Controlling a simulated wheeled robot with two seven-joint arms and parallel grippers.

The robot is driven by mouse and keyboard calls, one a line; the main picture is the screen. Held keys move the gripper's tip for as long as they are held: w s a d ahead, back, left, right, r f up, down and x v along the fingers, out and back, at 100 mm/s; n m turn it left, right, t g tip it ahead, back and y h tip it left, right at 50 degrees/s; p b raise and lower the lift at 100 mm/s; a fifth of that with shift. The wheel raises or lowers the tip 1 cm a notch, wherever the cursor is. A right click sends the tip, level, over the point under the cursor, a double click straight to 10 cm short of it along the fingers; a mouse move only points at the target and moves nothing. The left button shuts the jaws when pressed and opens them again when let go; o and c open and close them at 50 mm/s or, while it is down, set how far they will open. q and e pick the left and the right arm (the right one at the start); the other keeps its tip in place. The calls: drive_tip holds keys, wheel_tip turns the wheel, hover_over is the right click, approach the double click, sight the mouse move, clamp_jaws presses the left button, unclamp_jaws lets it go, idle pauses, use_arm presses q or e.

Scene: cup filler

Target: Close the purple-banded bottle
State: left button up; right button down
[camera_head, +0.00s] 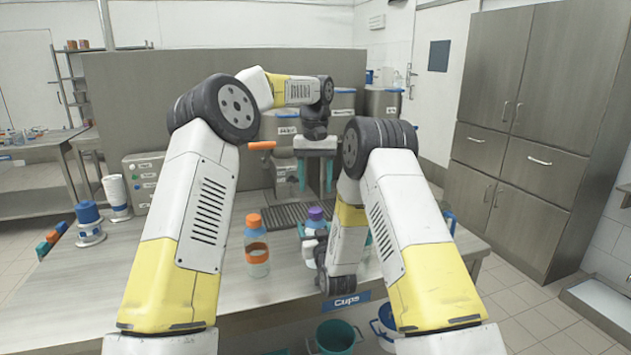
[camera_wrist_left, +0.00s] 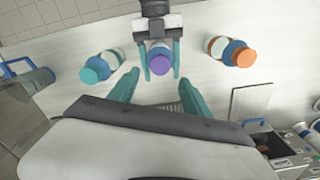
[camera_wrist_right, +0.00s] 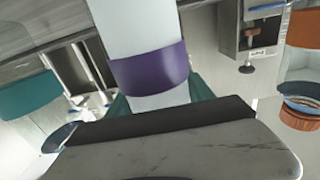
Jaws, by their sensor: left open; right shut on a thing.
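The purple-banded bottle (camera_wrist_right: 145,30) stands upright on the table, its purple band (camera_wrist_right: 150,77) large in the right wrist view. A purple cap (camera_head: 315,213) sits on its top; I cannot tell whether it is tight. The cap also shows in the left wrist view (camera_wrist_left: 160,64). My right gripper (camera_wrist_left: 161,74) is shut on this bottle, one teal finger on each side. My left gripper (camera_head: 316,185) is open and empty, pointing down above the cap. Its teal fingers are spread wide in the left wrist view (camera_wrist_left: 158,92).
An orange-capped bottle (camera_head: 257,250) stands left of the held one. A teal-capped bottle (camera_wrist_left: 100,68) stands on its other side. A dark grate (camera_head: 285,214) lies behind. A blue-handled jug (camera_wrist_left: 28,82) is near the table's end. Teal (camera_head: 337,338) and blue buckets stand below the front edge.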

sight(315, 210)
use_arm(q)
wheel_tip(315, 210, down, 8)
drive_tip(key=shift+r, duration=0.25)
drive_tip(key=shift+c, duration=0.5)
clamp_jaws()
drive_tip(key=shift+m, duration=1)
drive_tip(key=shift+o, duration=1.1)
unclamp_jaws()
drive_tip(key=shift+r, duration=0.15)
wheel_tip(315, 210, up, 12)
